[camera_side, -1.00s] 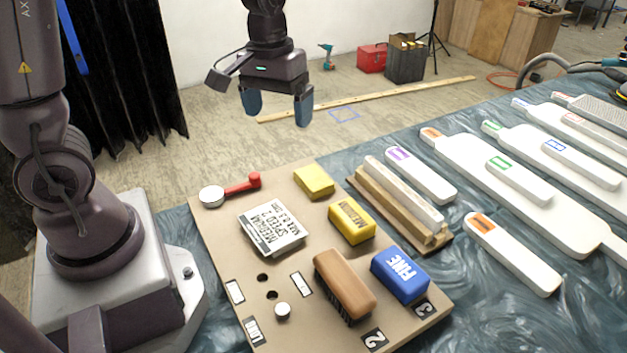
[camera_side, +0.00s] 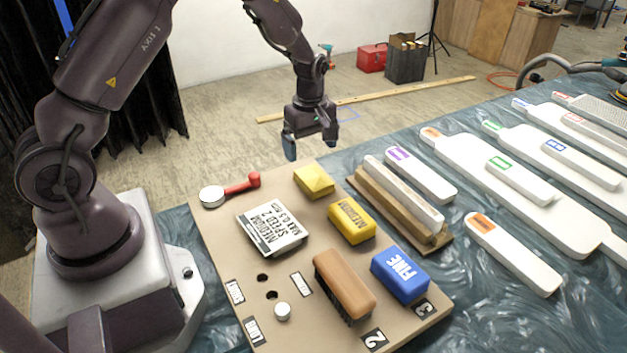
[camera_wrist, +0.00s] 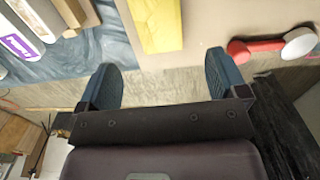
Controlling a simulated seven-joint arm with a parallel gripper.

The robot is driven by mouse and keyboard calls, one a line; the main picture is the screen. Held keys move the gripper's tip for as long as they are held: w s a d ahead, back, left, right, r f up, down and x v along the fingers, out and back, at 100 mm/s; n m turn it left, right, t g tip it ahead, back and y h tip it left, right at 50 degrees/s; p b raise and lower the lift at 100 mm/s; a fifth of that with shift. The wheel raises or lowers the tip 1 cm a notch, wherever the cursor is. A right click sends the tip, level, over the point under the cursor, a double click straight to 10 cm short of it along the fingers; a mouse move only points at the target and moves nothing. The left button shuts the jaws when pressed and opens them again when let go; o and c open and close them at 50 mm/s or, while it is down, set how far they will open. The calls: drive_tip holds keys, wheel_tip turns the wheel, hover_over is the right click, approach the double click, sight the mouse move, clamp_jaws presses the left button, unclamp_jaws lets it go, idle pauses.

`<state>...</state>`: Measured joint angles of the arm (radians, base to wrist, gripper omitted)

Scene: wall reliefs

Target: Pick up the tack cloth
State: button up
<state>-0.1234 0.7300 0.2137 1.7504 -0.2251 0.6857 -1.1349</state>
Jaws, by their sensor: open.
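The plain yellow piece, which looks like the tack cloth (camera_side: 314,181), lies on the far part of the tan board (camera_side: 222,215) in the side view. It has a creased, slightly peaked top and no lettering. My gripper (camera_side: 310,144) hangs above and just beyond it, pointing down, open and empty. In the wrist view the tack cloth (camera_wrist: 156,24) shows at the top edge, partly cut off. It lies ahead of the gap between my two blue fingers (camera_wrist: 161,70), apart from them.
A yellow MEDIUM block (camera_side: 351,222) sits close to the cloth. A red-handled tool with a white disc (camera_side: 212,196) lies left of it. A white labelled pad (camera_side: 272,229), brown brush (camera_side: 344,284) and blue FINE block (camera_side: 400,275) share the board. A wooden strip stack (camera_side: 402,205) lies right.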

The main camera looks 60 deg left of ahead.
sight(311, 174)
wheel_tip(311, 174, down, 8)
drive_tip(key=shift+d+r, duration=0.1)
drive_tip(key=shift+r, duration=0.05)
idle(0.3)
drive_tip(key=shift+c, duration=0.2)
drive_tip(key=c, duration=1)
